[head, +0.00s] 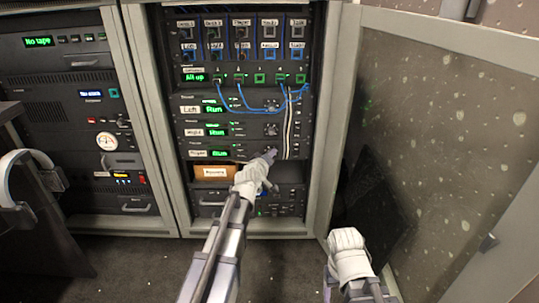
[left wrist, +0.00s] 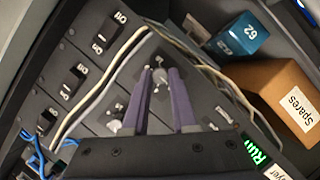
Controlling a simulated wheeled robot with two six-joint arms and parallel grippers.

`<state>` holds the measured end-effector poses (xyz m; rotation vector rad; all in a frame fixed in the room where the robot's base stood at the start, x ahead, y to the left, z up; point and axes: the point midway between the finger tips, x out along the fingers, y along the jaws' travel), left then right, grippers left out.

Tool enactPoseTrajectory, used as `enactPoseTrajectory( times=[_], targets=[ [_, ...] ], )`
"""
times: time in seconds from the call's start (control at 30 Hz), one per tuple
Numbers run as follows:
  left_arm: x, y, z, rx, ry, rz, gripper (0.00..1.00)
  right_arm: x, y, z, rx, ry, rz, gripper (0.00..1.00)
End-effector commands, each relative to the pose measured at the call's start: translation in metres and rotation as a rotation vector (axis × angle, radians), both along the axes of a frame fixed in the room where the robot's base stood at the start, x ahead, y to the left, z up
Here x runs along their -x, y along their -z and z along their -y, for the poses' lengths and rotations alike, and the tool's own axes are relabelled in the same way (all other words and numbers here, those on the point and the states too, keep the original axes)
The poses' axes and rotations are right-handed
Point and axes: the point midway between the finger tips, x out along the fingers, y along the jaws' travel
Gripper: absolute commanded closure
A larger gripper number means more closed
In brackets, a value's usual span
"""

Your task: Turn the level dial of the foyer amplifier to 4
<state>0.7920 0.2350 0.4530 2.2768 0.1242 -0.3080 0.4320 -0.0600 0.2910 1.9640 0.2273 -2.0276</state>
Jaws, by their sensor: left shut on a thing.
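The foyer amplifier (head: 198,153) is the lowest of three stacked amplifier units in the open rack, with a green "Run" display. In the left wrist view its display (left wrist: 256,150) is at the lower right, upside down. My left gripper (head: 270,156) reaches into the rack at this unit's right part. In the left wrist view the jaws (left wrist: 160,73) are shut on the level dial (left wrist: 160,80), a small round grey knob between the fingertips. The dial's pointer and numbers are too small to read. My right gripper (head: 346,240) is low at the right; its fingers are hidden.
Two similar amplifiers sit above, each with a dial (head: 271,130). Blue cables (head: 240,110) and pale cables (head: 288,135) hang close by on the right. A "Spares" box (head: 214,172) stands on the shelf below. An open rack door (head: 430,130) bounds the right side.

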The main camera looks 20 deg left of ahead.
Motion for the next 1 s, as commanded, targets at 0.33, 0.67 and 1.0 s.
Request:
enactPoseTrajectory(
  times=[0.33,0.67,1.0],
  targets=[
    [-0.001,-0.003,0.003,-0.305,0.002,-0.090,1.00,0.000,-0.020,0.000,0.000,0.000,0.000,0.33],
    [-0.002,-0.002,0.005,-0.606,0.000,-0.178,1.00,0.000,-0.028,0.000,0.000,0.000,0.000,0.33],
    [-0.002,-0.001,0.008,-0.874,-0.001,-0.255,1.00,0.000,-0.027,0.000,0.000,0.000,0.000,0.33]
  ],
)
